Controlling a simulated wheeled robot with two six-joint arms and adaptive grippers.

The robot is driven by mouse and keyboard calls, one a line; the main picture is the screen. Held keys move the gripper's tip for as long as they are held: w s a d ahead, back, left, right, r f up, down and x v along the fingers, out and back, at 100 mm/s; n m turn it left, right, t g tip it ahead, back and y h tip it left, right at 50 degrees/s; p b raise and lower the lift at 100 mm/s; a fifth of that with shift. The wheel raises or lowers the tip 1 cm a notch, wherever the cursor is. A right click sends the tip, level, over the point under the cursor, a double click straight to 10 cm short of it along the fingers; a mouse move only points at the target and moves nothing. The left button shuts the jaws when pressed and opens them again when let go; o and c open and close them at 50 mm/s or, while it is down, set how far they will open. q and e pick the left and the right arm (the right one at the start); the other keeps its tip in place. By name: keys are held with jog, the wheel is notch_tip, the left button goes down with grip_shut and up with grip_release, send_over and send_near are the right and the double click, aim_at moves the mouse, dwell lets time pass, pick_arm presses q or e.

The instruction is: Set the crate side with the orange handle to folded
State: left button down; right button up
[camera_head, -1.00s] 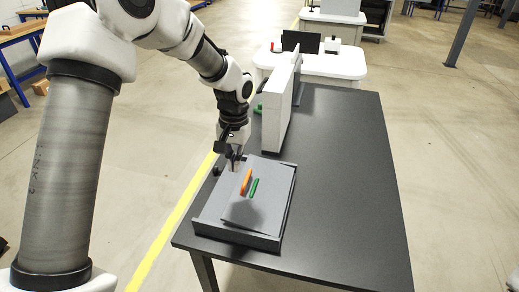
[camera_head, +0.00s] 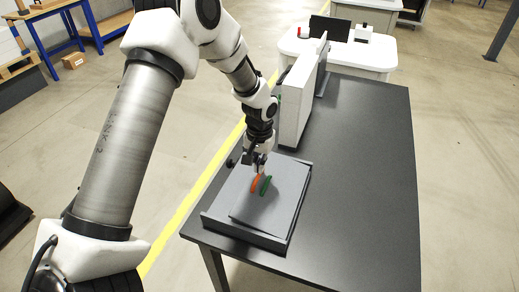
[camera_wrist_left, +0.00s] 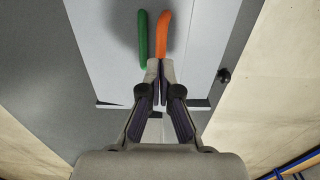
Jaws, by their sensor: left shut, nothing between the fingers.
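The grey crate (camera_head: 216,222) lies low on the dark table, with a flat grey panel (camera_head: 252,212) over most of it. The orange handle (camera_head: 255,182) and the green handle (camera_head: 265,185) are side by side on top. In the left wrist view the orange handle (camera_wrist_left: 162,38) is right of the green handle (camera_wrist_left: 143,40). My left gripper (camera_head: 260,170) is shut and empty, pointing down at the far end of the handles. In the wrist view its fingertips (camera_wrist_left: 159,66) are at the near end of the orange handle; contact cannot be told. My right gripper is out of view.
A tall, narrow light-grey case (camera_head: 298,112) stands on the table behind the crate. The table (camera_head: 365,185) is clear to the right. A white table (camera_head: 360,62) with a dark screen (camera_head: 330,30) stands beyond.

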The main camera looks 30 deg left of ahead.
pick_arm(q)
jog(key=shift+s+f, duration=0.1)
jog(key=shift+f, duration=0.15)
jog(key=shift+w+f, duration=0.25)
jog(key=shift+w, duration=0.05)
jog(key=shift+s+a+f, duration=0.2)
jog(key=shift+f, duration=0.05)
jog(key=shift+s+a+f, duration=0.1)
jog(key=shift+a+f, duration=0.25)
jog(key=shift+f, duration=0.2)
jog(key=shift+s+a+f, duration=0.1)
jog(key=shift+a+f, duration=0.25)
jog(key=shift+f, duration=0.2)
jog(key=shift+d, duration=0.1)
